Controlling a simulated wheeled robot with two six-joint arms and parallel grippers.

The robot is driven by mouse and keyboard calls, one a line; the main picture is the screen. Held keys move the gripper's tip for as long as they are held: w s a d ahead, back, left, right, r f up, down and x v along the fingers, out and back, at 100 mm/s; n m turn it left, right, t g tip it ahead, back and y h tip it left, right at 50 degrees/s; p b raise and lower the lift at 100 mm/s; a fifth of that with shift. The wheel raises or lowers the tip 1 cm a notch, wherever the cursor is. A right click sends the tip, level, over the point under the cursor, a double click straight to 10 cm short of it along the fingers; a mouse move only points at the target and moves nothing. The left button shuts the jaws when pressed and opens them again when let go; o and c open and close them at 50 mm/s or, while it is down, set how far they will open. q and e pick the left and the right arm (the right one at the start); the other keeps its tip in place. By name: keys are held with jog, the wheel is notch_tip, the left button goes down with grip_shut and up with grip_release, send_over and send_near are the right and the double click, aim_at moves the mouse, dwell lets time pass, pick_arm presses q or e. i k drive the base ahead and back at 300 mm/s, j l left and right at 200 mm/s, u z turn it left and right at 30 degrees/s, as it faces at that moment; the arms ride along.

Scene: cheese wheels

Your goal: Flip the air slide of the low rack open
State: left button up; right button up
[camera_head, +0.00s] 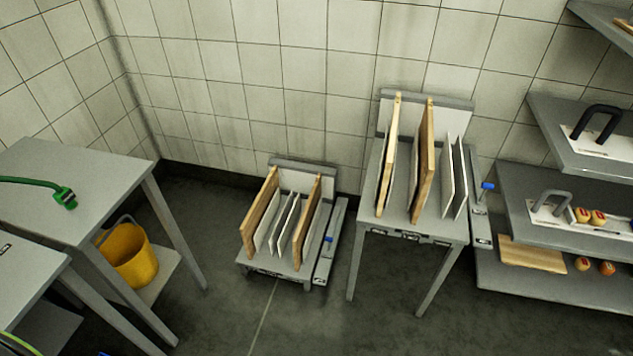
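The low rack (292,268) stands on the floor near the back wall, in the middle of the view. Wooden boards and thin white plates stand upright on it. A narrow grey air slide (323,270) with a small blue part (328,239) runs along its right side. The blue part sits partway along the strip; I cannot tell from here whether the slide is open or shut. Neither of my grippers shows in the view.
A taller rack (440,232) with boards stands to the right, with its own blue-tipped strip (488,186). Wall shelves (570,285) are at far right. Grey tables (85,175) and a yellow bucket (130,258) are at left. The floor (270,325) in front is clear.

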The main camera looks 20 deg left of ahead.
aim_at(330, 240)
jog(key=i+j+z, duration=0.25)
jog(key=i+j, duration=0.25)
jog(key=i+j+z, duration=0.3)
jog(key=i+j, duration=0.25)
